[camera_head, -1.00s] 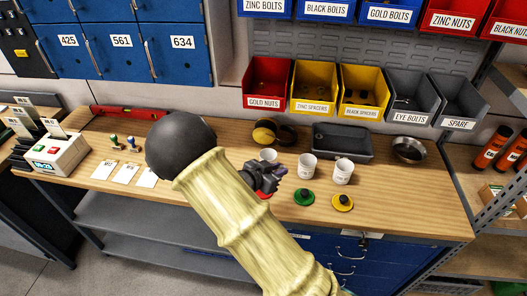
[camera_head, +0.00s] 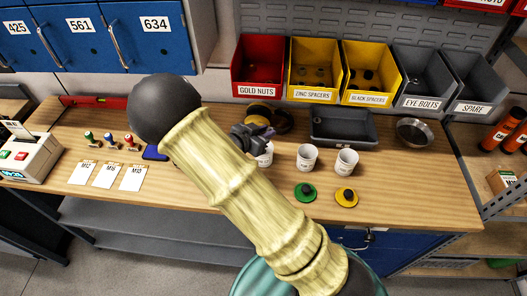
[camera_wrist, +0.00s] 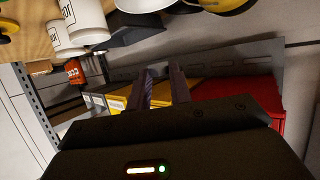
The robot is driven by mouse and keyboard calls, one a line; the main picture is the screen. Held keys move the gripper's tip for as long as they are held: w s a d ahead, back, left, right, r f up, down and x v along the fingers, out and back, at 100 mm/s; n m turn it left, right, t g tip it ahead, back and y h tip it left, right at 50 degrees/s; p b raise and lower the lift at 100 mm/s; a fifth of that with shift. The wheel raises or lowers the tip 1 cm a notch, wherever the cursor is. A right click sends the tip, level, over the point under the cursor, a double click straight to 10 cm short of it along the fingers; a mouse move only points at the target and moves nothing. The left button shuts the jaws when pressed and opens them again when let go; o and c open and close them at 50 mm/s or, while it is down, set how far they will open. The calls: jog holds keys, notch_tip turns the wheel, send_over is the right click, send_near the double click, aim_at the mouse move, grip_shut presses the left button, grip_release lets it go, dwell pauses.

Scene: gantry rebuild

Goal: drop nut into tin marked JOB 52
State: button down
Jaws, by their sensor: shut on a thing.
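Three white tins stand on the bench in the head view: a left one (camera_head: 265,159) partly behind my gripper, a middle one (camera_head: 307,158) and a right one (camera_head: 346,162). Their job numbers are too small to read there. In the wrist view two white tins (camera_wrist: 64,40) show at the upper left, one with part of "JOB" visible. My gripper (camera_head: 266,134) appears above and behind the left tin. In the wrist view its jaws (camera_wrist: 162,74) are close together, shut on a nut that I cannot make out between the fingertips.
Behind the tins are a dark grey tray (camera_head: 342,138) and a metal bowl (camera_head: 413,132). Labelled bins (camera_head: 315,72) line the back. My arm hides the middle of the bench.

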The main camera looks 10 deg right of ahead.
notch_tip(320, 180, down, 6)
jog(key=b, duration=0.6)
jog(key=shift+r, duration=0.15)
jog(key=shift+a+f, duration=0.15)
jog(key=shift+f, duration=0.05)
jog(key=shift+s+r, duration=0.1)
jog(key=shift+s, duration=0.05)
jog(key=c, duration=1.2)
grip_release()
